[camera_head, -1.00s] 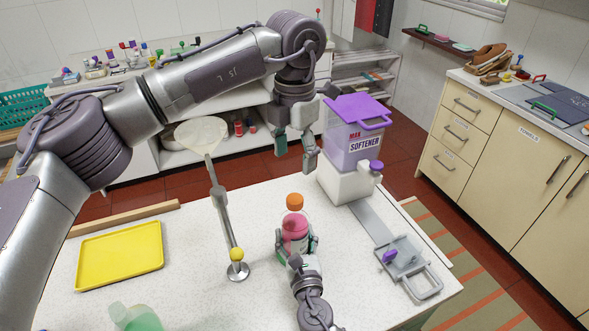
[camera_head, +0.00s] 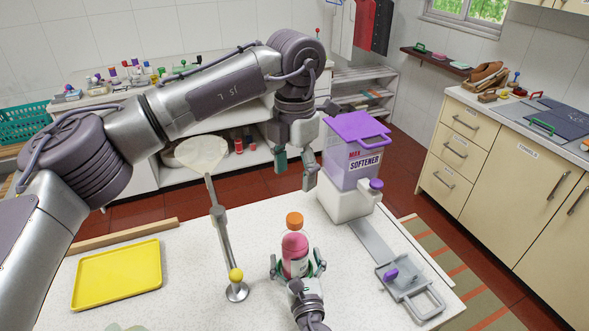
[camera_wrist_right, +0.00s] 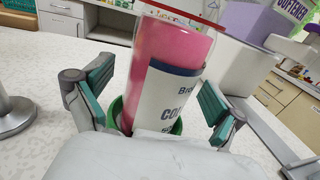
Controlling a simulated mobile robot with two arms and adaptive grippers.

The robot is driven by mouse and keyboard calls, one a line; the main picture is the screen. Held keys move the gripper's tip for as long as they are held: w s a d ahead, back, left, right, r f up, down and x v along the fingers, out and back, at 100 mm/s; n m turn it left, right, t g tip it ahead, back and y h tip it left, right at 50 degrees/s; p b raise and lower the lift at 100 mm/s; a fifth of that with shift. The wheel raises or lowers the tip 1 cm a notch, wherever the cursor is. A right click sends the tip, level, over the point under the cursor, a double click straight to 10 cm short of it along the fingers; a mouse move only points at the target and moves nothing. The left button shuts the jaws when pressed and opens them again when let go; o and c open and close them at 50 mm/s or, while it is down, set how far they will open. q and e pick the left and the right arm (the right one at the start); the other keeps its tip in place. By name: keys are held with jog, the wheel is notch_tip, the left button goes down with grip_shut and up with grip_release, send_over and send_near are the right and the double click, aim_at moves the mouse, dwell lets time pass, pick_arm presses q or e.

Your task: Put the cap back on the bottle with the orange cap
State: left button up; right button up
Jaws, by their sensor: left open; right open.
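The bottle (camera_head: 294,263) stands upright on the white table, with pink contents and a white label. My left gripper (camera_head: 296,168) is open and empty, above and behind the bottle, pointing down.
A purple-lidded softener box (camera_head: 355,160) stands behind right of the bottle. A metal stand with a yellow knob (camera_head: 236,275) is to the left, near a yellow tray (camera_head: 117,277). A grey latch plate (camera_head: 408,285) lies on the right. Table is clear between tray and stand.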

jog(key=s, duration=0.3)
jog(key=s+d, duration=0.1)
jog(key=s, duration=0.3)
jog(key=s+d, duration=0.1)
jog(key=s, duration=0.3)
jog(key=shift+d, duration=0.1)
